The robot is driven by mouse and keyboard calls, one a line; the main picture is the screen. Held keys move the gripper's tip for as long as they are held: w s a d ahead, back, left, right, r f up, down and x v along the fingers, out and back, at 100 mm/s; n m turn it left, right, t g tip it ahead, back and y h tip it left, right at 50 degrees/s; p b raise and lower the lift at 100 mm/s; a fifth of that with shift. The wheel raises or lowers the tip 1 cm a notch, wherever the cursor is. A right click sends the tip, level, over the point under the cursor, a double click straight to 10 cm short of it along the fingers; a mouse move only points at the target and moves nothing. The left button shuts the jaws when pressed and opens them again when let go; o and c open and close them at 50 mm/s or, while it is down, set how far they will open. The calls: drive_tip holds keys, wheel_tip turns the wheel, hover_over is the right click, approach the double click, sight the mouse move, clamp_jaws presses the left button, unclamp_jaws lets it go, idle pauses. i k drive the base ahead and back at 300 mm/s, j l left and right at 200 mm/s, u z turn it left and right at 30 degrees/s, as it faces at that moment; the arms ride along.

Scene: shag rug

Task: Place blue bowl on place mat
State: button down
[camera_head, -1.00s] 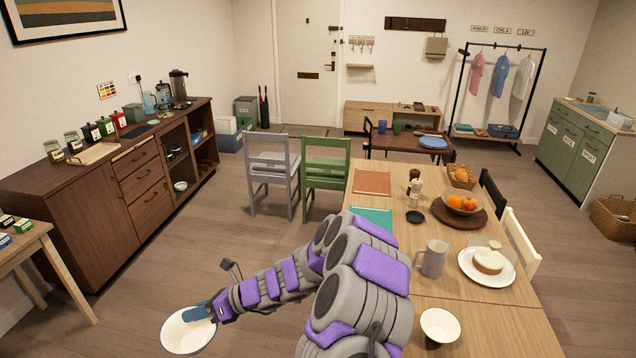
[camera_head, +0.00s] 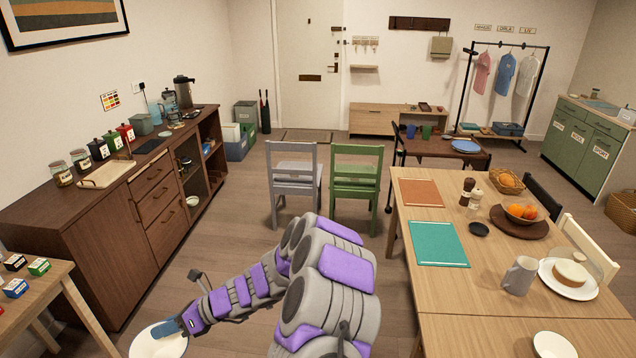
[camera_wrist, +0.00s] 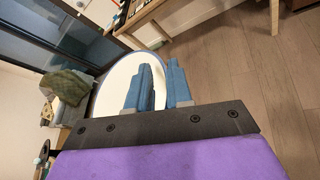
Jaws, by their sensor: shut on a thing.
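My gripper (camera_head: 176,328) is shut on the rim of a bowl (camera_head: 150,346) at the lower left of the head view, over the floor beside the small side table. The bowl's inside is white and its rim looks bluish in the wrist view (camera_wrist: 115,85); its outer side is mostly hidden. The bottom edge of the head view cuts it off. The blue fingers also show in the wrist view (camera_wrist: 162,75). A teal place mat (camera_head: 437,244) and an orange-brown place mat (camera_head: 421,193) lie flat on the dining table (camera_head: 450,300), well right of my gripper. Both mats are bare.
A white bowl (camera_head: 553,346), a grey mug (camera_head: 519,275), a cake plate (camera_head: 566,290), a fruit bowl (camera_head: 522,219) and grinders (camera_head: 466,191) stand on the table. Grey (camera_head: 293,180) and green (camera_head: 356,182) chairs stand at its left. The sideboard (camera_head: 110,220) lines the left wall.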

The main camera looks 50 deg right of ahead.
sight(420, 193)
drive_tip(key=i+l+z, duration=0.15)
drive_tip(key=i+z, duration=0.25)
drive_tip(key=i+l+z, duration=0.1)
drive_tip(key=i+z, duration=0.15)
drive_tip(key=z, duration=0.15)
drive_tip(key=i+z, duration=0.35)
drive_tip(key=i+j+z, duration=0.15)
drive_tip(key=i+z, duration=0.25)
drive_tip(key=i+l+z, duration=0.2)
drive_tip(key=i+z, duration=0.15)
drive_tip(key=i, duration=0.3)
drive_tip(key=i+z, duration=0.4)
drive_tip(key=i, duration=0.25)
drive_tip(key=i+l+z, duration=0.3)
drive_tip(key=i+l, duration=0.25)
